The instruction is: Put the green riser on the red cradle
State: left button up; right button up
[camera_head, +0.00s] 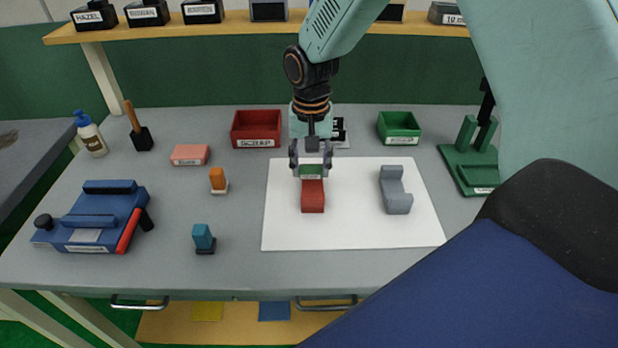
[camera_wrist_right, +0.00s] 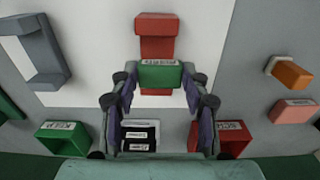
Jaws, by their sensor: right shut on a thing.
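The red cradle (camera_head: 313,197) lies on the white sheet in the head view. It also shows in the right wrist view (camera_wrist_right: 156,28), red on both sides of the green riser. The green riser (camera_head: 311,171), a small block with a white label, is between the fingers of my right gripper (camera_head: 311,164). In the right wrist view the riser (camera_wrist_right: 160,77) lies across the cradle, its ends between the fingertips (camera_wrist_right: 160,92). I cannot tell whether riser and cradle touch. The fingers hide part of both. My left gripper is out of view.
A grey cradle (camera_head: 396,190) stands on the white sheet (camera_head: 355,229) to the right. A red bin (camera_head: 257,128) and a green bin (camera_head: 399,128) stand behind. A blue fixture (camera_head: 95,218), orange piece (camera_head: 218,180) and teal piece (camera_head: 203,238) stand left. The sheet's front is clear.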

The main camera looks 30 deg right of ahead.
aim_at(311, 168)
jog(key=shift+w+f, duration=0.2)
jog(key=shift+f, duration=0.2)
jog(key=f, duration=0.1)
jog(key=s+f, duration=0.1)
jog(key=f, duration=0.1)
jog(key=shift+s+d, duration=0.3)
jog(key=shift+d, duration=0.05)
jog(key=shift+w+a+f, duration=0.15)
jog(key=shift+w, duration=0.2)
jog(key=shift+w+a+f, duration=0.1)
jog(key=shift+w, duration=0.25)
jog(key=o, duration=0.9)
jog(key=shift+s+d+r, duration=0.2)
jog(key=shift+s+d, duration=0.05)
jog(key=shift+s, duration=0.25)
jog(key=shift+o, duration=0.2)
jog(key=shift+w+a+f, duration=0.1)
jog(key=shift+w+a, duration=0.15)
jog(key=shift+w, duration=0.15)
jog(key=shift+w+r, duration=0.1)
jog(key=shift+r, duration=0.1)
notch_tip(311, 168, up, 11)
jog(key=shift+d+r, duration=0.1)
jog(key=shift+s+r, duration=0.3)
jog(key=shift+s, duration=0.05)
